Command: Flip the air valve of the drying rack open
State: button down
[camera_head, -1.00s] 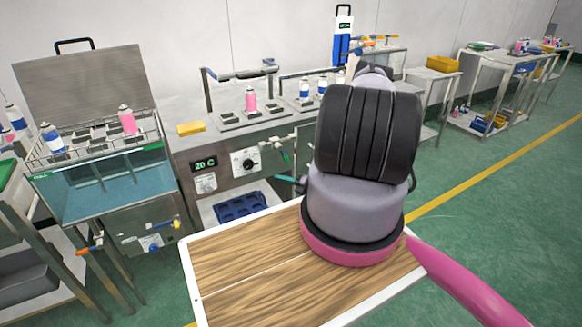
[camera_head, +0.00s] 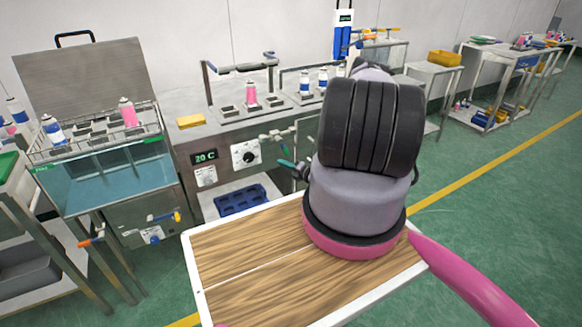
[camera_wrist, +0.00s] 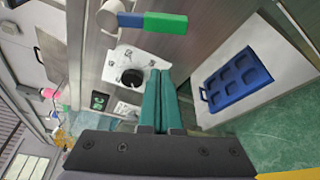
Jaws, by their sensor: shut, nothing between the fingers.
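The air valve is on the front of the steel bench. In the wrist view its lever (camera_wrist: 152,22) is part blue, part green, and sticks out to the right from a round pale stub (camera_wrist: 108,18). In the head view the valve (camera_head: 274,135) shows small, right of the dial, with its lever end hanging down near my fingers. My gripper (camera_wrist: 171,74) has teal fingers, shut together with nothing between them. In the wrist view the fingertips lie just below the lever, with a gap in the picture; depth is unclear. In the head view my gripper (camera_head: 283,163) is partly hidden by my arm.
A black dial (camera_head: 245,154) and a 20 C display (camera_head: 204,158) are on the bench front. A blue tray (camera_head: 241,199) lies on the lower shelf. Cans stand in holders on top. A water bath (camera_head: 105,178) with its lid raised stands to the left. Green floor is clear to the right.

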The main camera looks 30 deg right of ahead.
aim_at(286, 153)
jog(key=shift+w+d+r, duration=0.3)
jog(key=shift+w+d, duration=0.3)
jog(key=shift+w, duration=0.35)
jog(key=shift+w+d+r, duration=0.25)
jog(key=shift+w+d, duration=0.35)
jog(key=shift+w, duration=0.3)
jog(key=shift+d+r+n, duration=0.1)
jog(key=shift+d+n, duration=0.3)
jog(key=shift+n, duration=0.1)
jog(key=shift+d+r+n+g+h, duration=0.2)
jog(key=shift+d+n+g+h, duration=0.1)
jog(key=shift+d+n+h, duration=0.3)
jog(key=d+r+n+h, duration=0.1)
jog(key=n, duration=0.1)
jog(key=d+r+n+h, duration=0.1)
jog(key=r+n, duration=0.1)
jog(key=d+r+n+h, duration=0.1)
jog(key=n, duration=0.2)
jog(key=shift+d+r+g, duration=0.15)
jog(key=shift+r+g, duration=0.05)
jog(key=shift+g, duration=0.2)
jog(key=shift+w+r, duration=0.1)
jog(key=shift+r, duration=0.05)
